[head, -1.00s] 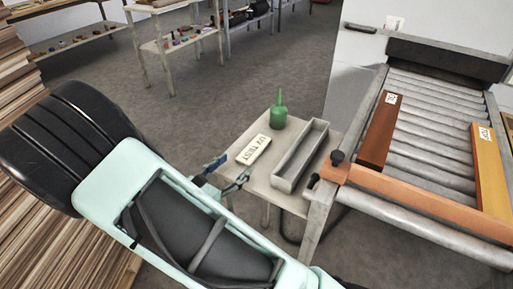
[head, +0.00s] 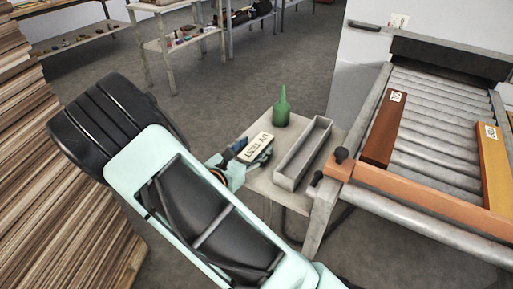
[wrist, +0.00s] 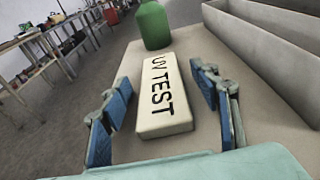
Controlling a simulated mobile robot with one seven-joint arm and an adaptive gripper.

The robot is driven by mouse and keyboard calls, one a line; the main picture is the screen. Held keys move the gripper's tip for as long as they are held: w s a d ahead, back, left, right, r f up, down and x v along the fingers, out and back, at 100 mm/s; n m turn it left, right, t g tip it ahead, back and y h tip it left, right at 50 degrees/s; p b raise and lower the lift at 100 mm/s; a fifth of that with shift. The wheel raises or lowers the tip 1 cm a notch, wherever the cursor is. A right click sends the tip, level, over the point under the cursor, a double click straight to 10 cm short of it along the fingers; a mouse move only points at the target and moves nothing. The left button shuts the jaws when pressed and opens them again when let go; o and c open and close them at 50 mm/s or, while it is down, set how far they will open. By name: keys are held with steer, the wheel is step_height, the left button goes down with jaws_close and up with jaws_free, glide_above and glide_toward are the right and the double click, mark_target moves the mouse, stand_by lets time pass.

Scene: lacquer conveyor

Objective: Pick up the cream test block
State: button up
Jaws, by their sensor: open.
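The cream test block (wrist: 163,98), marked "UV TEST", lies flat on a small table (wrist: 190,150). In the head view the block (head: 256,148) shows at the table's left side, its near end close to my gripper (head: 242,158). In the wrist view my gripper (wrist: 160,115) is open, with one blue-padded finger on each side of the block's near part. A gap shows between the block and each finger. My own arm hides part of the table's near left in the head view.
A green bottle (head: 281,108) stands just beyond the block. A long grey tray (head: 303,153) lies to its right. The roller conveyor (head: 435,135) with a dark red-brown plank (head: 383,130) and an orange-yellow plank (head: 495,170) is farther right. Stacked boards (head: 40,180) stand left.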

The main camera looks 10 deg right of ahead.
steer(key=shift+c, duration=0.7)
steer(key=c, duration=1.1)
steer(key=shift+r, duration=0.1)
steer(key=shift+c, duration=0.2)
